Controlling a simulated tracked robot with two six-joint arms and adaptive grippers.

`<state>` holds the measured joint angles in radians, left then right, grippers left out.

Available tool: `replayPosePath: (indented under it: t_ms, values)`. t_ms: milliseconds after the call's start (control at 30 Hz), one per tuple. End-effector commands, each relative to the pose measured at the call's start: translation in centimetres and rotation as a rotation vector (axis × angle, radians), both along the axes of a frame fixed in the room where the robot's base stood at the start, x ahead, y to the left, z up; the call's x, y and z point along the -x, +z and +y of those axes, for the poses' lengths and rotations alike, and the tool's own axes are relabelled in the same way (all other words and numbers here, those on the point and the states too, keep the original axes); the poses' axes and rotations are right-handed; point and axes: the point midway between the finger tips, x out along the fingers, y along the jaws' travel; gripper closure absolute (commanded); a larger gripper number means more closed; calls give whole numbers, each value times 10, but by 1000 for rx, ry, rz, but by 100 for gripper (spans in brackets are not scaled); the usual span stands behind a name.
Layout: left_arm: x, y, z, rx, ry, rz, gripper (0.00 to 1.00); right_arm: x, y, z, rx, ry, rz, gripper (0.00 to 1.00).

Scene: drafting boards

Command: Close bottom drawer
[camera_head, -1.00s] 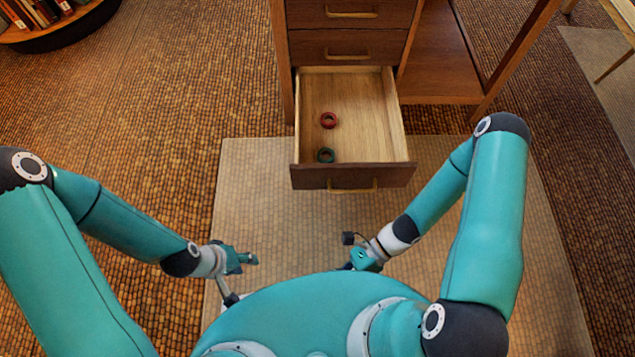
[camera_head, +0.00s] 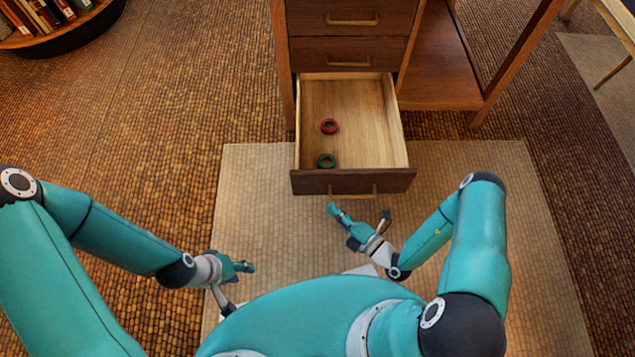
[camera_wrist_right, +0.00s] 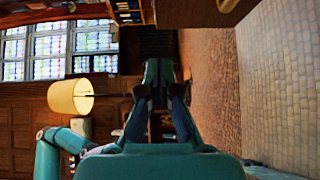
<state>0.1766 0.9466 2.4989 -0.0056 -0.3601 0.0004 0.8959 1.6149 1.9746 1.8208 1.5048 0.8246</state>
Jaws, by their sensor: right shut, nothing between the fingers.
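The bottom drawer (camera_head: 391,125) of the wooden desk is pulled well out, its brown front and handle (camera_head: 353,190) facing me.
Shut drawers (camera_head: 348,52) sit above the open one. A desk leg (camera_head: 515,60) stands at right. A pale mat (camera_head: 262,200) covers the floor in front. A round bookshelf (camera_head: 65,32) is at far left. The floor left of the drawer is clear.

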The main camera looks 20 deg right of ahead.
Motion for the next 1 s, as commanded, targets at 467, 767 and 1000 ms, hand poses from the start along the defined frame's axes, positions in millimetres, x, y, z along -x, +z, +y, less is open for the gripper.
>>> replayPosePath:
  t_ms: [467, 767, 1000]
  values:
    - [0, -17, 0, 0, 0, 0, 60, -79, -1, 26, 4, 1, -7, 100]
    - [0, -21, 0, 0, 0, 0, 60, -96, 0, 21, 2, 1, -3, 100]
    - [0, -20, 0, 0, 0, 0, 60, -96, 1, 21, 2, 0, -3, 100]
